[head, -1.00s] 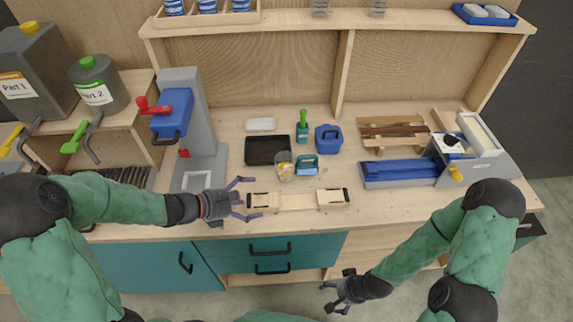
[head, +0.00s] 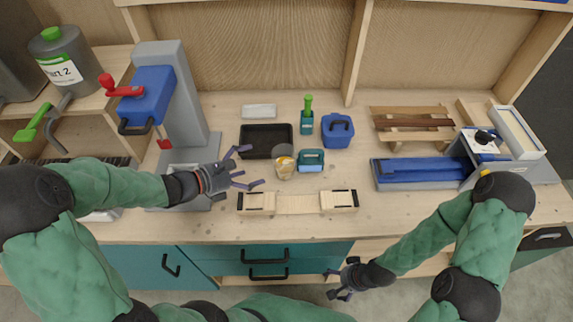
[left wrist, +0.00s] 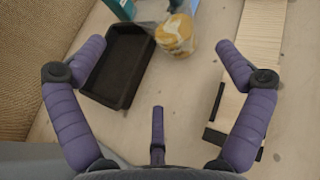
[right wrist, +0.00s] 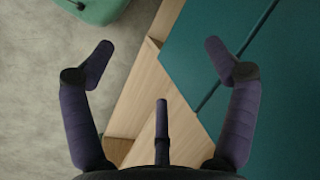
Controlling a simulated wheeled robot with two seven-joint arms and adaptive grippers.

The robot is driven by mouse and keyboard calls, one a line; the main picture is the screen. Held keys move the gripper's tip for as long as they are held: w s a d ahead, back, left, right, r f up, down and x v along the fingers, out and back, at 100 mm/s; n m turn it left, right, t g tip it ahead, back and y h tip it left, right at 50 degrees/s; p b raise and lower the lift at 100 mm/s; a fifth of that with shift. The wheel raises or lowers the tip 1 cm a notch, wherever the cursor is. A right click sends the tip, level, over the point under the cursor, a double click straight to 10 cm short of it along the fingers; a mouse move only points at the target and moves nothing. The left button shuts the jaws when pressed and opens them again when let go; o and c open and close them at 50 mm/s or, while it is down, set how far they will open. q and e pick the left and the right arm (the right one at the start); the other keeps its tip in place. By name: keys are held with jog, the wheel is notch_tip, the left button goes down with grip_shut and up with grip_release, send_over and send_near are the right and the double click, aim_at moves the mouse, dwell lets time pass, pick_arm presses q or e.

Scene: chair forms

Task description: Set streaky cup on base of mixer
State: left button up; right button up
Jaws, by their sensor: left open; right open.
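The streaky cup (head: 284,164) is clear with yellow-orange and white streaks. It stands on the bench beside the black tray, and it also shows at the top of the left wrist view (left wrist: 178,36). The mixer (head: 168,95) is a grey column with a blue head and red handle; its grey base (head: 212,149) is partly hidden by my left gripper and forearm. My left gripper (head: 249,168) is open and empty, left of the cup and apart from it. My right gripper (head: 340,283) is open and empty, low in front of the bench; the right wrist view shows cabinet front and floor between its fingers.
A black tray (head: 266,140) lies just behind the cup, and a teal clamp-like tool (head: 311,161) is right beside it. A wooden form (head: 298,203) lies in front. A blue box (head: 337,130) and blue fixture (head: 420,172) stand further right.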

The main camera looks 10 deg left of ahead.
aim_at(279, 160)
pick_arm(q)
jog(key=b+x, duration=0.1)
jog(key=x, duration=0.4)
jog(key=shift+w+d+f, duration=0.15)
jog(key=shift+d, duration=0.05)
jog(key=b+x, duration=0.1)
jog(key=x, duration=0.1)
jog(key=b+x, duration=0.1)
jog(key=x, duration=0.1)
jog(key=shift+f, duration=0.25)
jog(key=shift+w+d+f+b, duration=0.1)
jog(key=shift+w+d+b, duration=0.25)
jog(key=shift+d, duration=0.05)
jog(key=shift+c, duration=0.3)
jog(key=c, duration=0.7)
